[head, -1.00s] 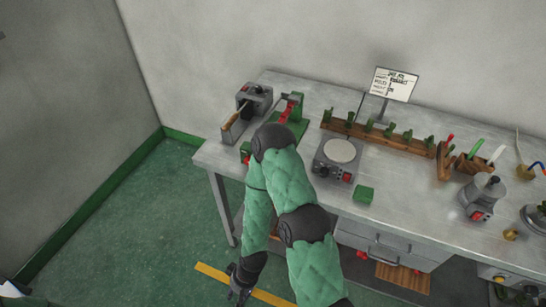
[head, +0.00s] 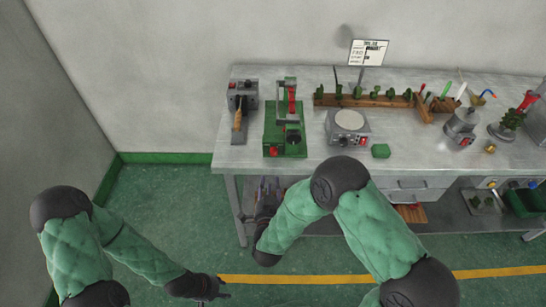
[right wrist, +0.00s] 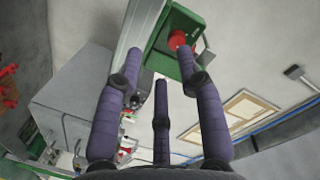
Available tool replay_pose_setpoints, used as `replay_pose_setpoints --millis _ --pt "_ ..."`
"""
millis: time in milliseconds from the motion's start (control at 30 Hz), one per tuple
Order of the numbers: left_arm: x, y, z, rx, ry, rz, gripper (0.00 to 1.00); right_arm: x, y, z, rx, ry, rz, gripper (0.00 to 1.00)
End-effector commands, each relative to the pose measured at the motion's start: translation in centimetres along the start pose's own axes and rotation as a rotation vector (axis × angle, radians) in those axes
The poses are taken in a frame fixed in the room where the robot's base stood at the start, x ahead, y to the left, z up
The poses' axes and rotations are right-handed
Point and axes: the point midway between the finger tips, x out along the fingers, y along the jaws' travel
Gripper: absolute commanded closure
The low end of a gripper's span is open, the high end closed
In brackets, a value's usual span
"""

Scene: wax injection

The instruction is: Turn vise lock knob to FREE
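The green vise unit (head: 285,132) stands on the bench's left part, with a black knob (head: 293,134) and a red knob (head: 274,152) at its front. In the right wrist view a red round knob (right wrist: 178,39) shows on a green face, beyond the fingertips. Which knob is the lock knob I cannot tell; its marking is unreadable. My right gripper (head: 267,190) is below the bench's front edge, partly hidden by my arm. Its purple fingers (right wrist: 160,85) are spread, with nothing between them. My left gripper (head: 212,287) is low over the floor, small and dark.
A grey box with a wooden-handled tool (head: 238,118) stands left of the vise. The bench's front edge (head: 235,172) is near my right gripper. Floor left of the bench is clear.

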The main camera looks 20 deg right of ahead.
Motion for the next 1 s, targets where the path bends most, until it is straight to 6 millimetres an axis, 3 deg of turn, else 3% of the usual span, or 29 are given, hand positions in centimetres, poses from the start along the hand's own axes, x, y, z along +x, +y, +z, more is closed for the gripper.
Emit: replay_pose_setpoints --millis 100,267,733,1000 --pt "-0.1 0.0 0.0 0.0 -0.001 0.0 0.6 -0.6 -0.7 -1.6 0.021 0.08 -0.015 0.62" --pt "0.1 0.0 0.0 0.0 -0.001 0.0 0.6 -0.2 -0.9 -2.2 0.031 0.113 -0.017 0.62" --pt "1.9 -0.7 -0.1 0.0 0.0 0.0 0.6 7.3 -0.8 -2.9 0.029 0.111 -0.016 0.62" --pt "2.4 -0.8 -0.1 0.0 0.0 0.0 0.6 9.7 -1.0 -3.2 0.028 0.109 -0.018 0.62"
